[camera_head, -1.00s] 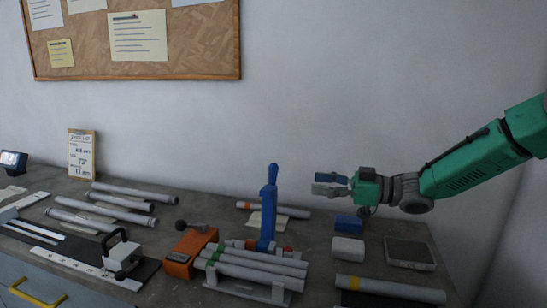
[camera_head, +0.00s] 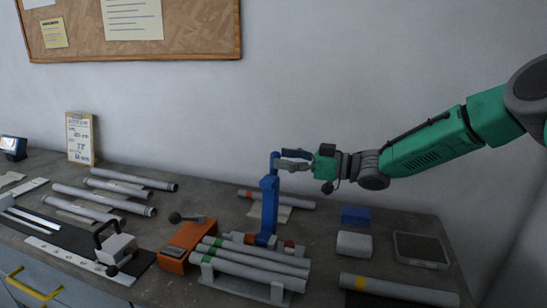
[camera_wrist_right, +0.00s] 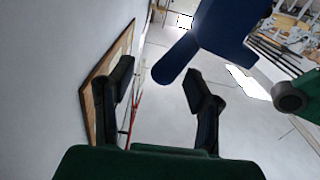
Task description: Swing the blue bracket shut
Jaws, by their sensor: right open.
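The blue bracket (camera_head: 269,206) stands upright, swung open, at the back of the jig (camera_head: 240,288) that holds several grey tubes (camera_head: 255,262). My right gripper (camera_head: 284,160) is open at the top of the bracket, coming from the right. In the right wrist view, the narrow end of the bracket (camera_wrist_right: 178,62) shows between and just beyond my open fingers (camera_wrist_right: 158,82). I cannot tell whether a finger touches it. My left gripper is in neither view.
An orange device (camera_head: 187,246) stands left of the jig. Loose tubes (camera_head: 105,196) lie at the left, and another tube (camera_head: 276,199) lies behind the bracket.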

